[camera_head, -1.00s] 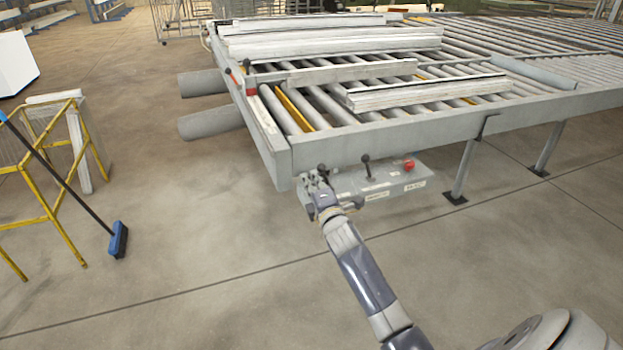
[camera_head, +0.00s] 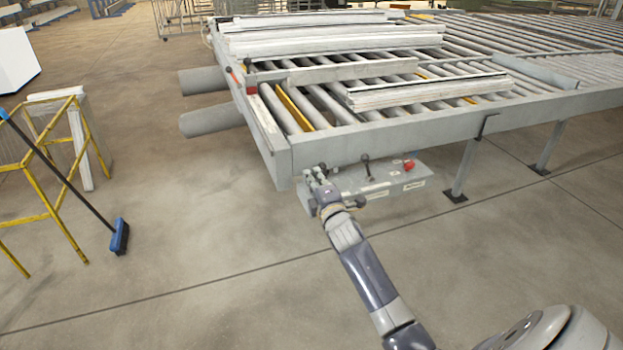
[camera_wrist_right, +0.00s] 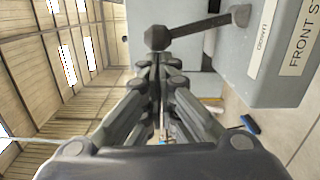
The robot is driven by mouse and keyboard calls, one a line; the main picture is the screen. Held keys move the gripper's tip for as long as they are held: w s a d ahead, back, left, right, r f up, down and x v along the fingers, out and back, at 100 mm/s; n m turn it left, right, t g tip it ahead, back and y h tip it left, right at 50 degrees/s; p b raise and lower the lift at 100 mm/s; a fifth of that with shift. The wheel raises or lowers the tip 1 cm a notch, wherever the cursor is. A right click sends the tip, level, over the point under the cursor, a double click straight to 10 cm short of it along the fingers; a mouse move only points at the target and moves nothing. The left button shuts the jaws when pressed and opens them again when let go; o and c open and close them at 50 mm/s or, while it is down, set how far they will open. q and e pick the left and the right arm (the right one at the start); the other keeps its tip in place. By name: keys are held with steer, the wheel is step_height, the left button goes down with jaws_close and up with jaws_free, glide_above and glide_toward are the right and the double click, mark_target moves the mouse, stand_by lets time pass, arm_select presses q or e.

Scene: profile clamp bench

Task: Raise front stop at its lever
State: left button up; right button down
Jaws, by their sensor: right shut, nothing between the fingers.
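The front stop lever shows in the right wrist view as a dark grey knob (camera_wrist_right: 157,38) on a dark stem (camera_wrist_right: 210,23). The stem comes out of a grey control box (camera_wrist_right: 275,70) with a label reading "FRONT S…", cut off by the frame edge. My right gripper (camera_wrist_right: 155,62) is shut and empty, its fingertips close to the knob. I cannot tell if they touch it. In the head view my right gripper (camera_head: 314,175) is at the left end of the control box (camera_head: 385,178) and largely hides the lever there. My left gripper is not in view.
A second black-knobbed lever (camera_head: 366,160) and a red button (camera_head: 409,166) stand on the box. The roller table (camera_head: 400,122) is just above and behind it, carrying pale profiles (camera_head: 420,92). A yellow rack (camera_head: 45,215) and a broom (camera_head: 120,236) are at left. The floor between is clear.

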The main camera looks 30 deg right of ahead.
steer(key=shift+s+d+r+m+p, duration=0.1)
steer(key=shift+d+r+m+p, duration=0.45)
steer(key=shift+d+m+p, duration=0.15)
steer(key=shift+s+d+r+m+p, duration=0.15)
steer(key=shift+d+r+m+p, duration=0.1)
steer(key=shift+d+m+p, duration=0.4)
steer(key=shift+s+d+r+m+p, duration=0.2)
steer(key=shift+d+m+p, duration=0.2)
steer(key=shift+d+m, duration=0.5)
steer(key=shift+s+d+r+m+p, duration=0.15)
steer(key=shift+d+m+p, duration=0.25)
steer(key=shift+m, duration=0.75)
steer(key=shift+d+f, duration=0.1)
steer(key=shift+f, duration=0.05)
